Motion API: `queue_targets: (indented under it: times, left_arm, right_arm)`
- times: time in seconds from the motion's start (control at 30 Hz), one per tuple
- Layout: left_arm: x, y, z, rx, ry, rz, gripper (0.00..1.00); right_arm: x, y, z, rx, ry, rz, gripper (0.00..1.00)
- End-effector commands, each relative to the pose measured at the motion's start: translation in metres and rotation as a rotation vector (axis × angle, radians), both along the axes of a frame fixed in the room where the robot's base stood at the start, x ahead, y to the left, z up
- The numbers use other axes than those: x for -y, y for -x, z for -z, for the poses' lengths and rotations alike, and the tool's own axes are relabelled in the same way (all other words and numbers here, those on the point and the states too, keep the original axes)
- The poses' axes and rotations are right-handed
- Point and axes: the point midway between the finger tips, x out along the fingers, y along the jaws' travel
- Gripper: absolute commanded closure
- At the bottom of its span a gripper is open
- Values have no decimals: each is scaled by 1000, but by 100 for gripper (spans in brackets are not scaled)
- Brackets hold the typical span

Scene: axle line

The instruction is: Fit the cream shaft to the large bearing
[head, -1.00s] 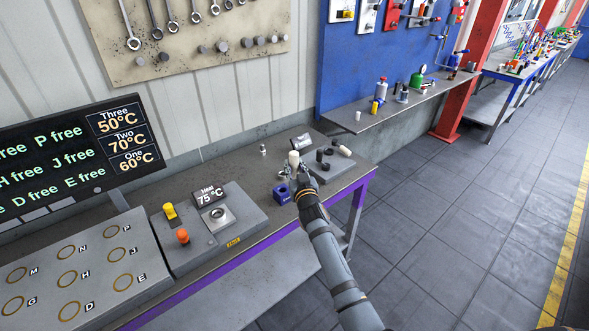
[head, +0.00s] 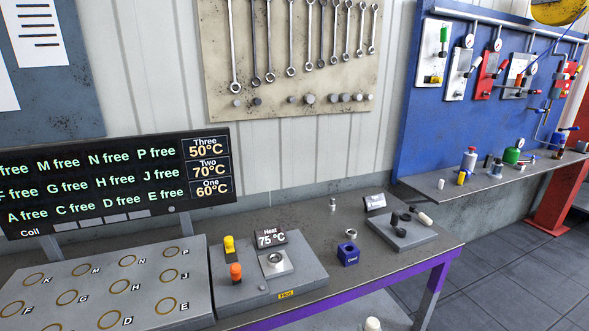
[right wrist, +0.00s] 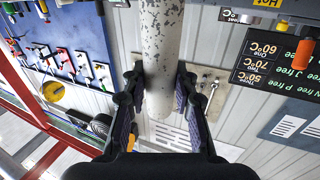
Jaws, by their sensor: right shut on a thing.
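My right gripper (right wrist: 160,92) is shut on the cream shaft (right wrist: 160,45), a pale, worn cylinder that runs up out of the right wrist view. In the head view only a cream end (head: 372,324), likely this shaft's, shows at the bottom edge; the gripper itself is out of that frame. A metal ring (head: 351,233), which looks like a bearing, lies on the bench behind the blue cooling block (head: 348,256). I cannot tell whether it is the large bearing. My left gripper is not in view.
The heater (head: 275,263) reads 75 °C, with yellow (head: 229,244) and orange (head: 236,272) knobs beside it. A grey plate (head: 410,240) holds dark pieces and a lying cream cylinder (head: 424,218). A small metal cylinder (head: 332,205) stands at the back. Bare bench lies between these.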

Motion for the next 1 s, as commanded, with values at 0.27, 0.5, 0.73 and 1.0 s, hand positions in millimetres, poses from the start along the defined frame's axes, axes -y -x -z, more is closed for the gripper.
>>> queue_targets:
  times: [0.27,0.5,0.73,1.0]
  left_arm:
    - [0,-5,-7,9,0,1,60]
    - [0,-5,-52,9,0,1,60]
    - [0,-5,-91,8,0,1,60]
    - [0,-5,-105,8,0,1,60]
  right_arm:
    - [0,-5,-10,9,0,-1,100]
    - [5,-89,-71,14,-1,15,100]
    - [18,-177,-147,9,1,51,100]
    - [30,-220,-191,5,1,80,100]
